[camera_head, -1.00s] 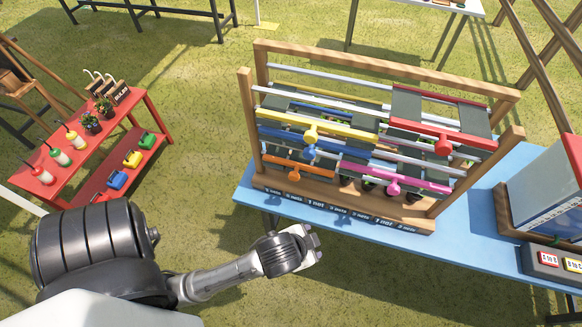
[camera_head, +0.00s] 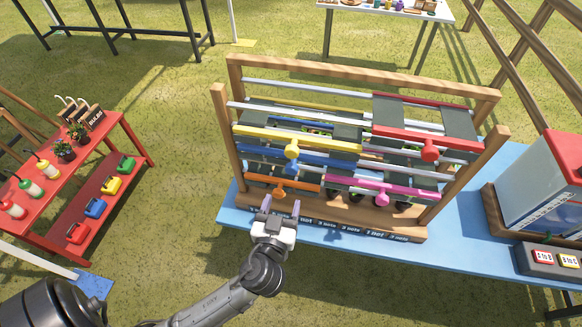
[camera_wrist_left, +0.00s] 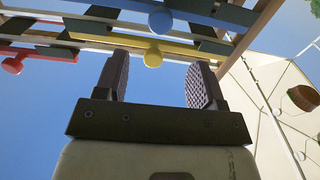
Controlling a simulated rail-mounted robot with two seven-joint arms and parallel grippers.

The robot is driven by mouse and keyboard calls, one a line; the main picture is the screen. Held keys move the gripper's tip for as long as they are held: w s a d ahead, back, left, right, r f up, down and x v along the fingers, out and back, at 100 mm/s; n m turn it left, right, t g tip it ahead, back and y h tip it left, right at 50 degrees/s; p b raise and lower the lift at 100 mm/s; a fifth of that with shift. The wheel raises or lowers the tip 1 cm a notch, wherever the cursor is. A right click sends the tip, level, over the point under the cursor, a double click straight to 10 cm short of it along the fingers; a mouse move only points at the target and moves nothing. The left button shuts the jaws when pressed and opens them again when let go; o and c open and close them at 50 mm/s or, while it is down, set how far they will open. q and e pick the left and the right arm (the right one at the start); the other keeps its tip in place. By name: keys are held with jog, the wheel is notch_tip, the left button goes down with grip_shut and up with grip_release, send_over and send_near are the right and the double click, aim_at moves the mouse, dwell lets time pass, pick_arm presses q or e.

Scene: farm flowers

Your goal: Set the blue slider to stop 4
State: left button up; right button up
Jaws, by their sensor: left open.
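The blue slider (camera_head: 262,156) is a blue bar on a rail in the left part of a wooden rack, below the yellow slider. Its round knob (camera_head: 291,167) sits just under the yellow knob, partly crowded by it. In the left wrist view the blue knob (camera_wrist_left: 161,22) shows near the top, beyond the yellow knob. My left gripper (camera_head: 281,205) is open and empty, in front of the rack's lower left, with its fingers pointing toward the rack. It overlaps part of the label strip in the head view. My right gripper is not in view.
The yellow slider (camera_head: 250,136), orange slider (camera_head: 262,180), pink slider (camera_head: 415,190) and red slider (camera_head: 400,139) share the rack. The label strip (camera_head: 378,234) runs along its base on a blue table (camera_head: 470,225). A red shelf (camera_head: 110,140) stands at left, with open grass between.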

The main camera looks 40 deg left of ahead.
aim_at(292, 173)
pick_arm(q)
jog(key=p+x, duration=0.1)
jog(key=x, duration=0.8)
jog(key=shift+w+a, duration=0.2)
jog(key=shift+w, duration=0.15)
jog(key=shift+w+a+p, duration=0.3)
jog(key=shift+w+a, duration=0.05)
jog(key=shift+w, duration=0.25)
jog(key=shift+f, duration=0.1)
grip_shut()
jog(key=shift+d, duration=0.1)
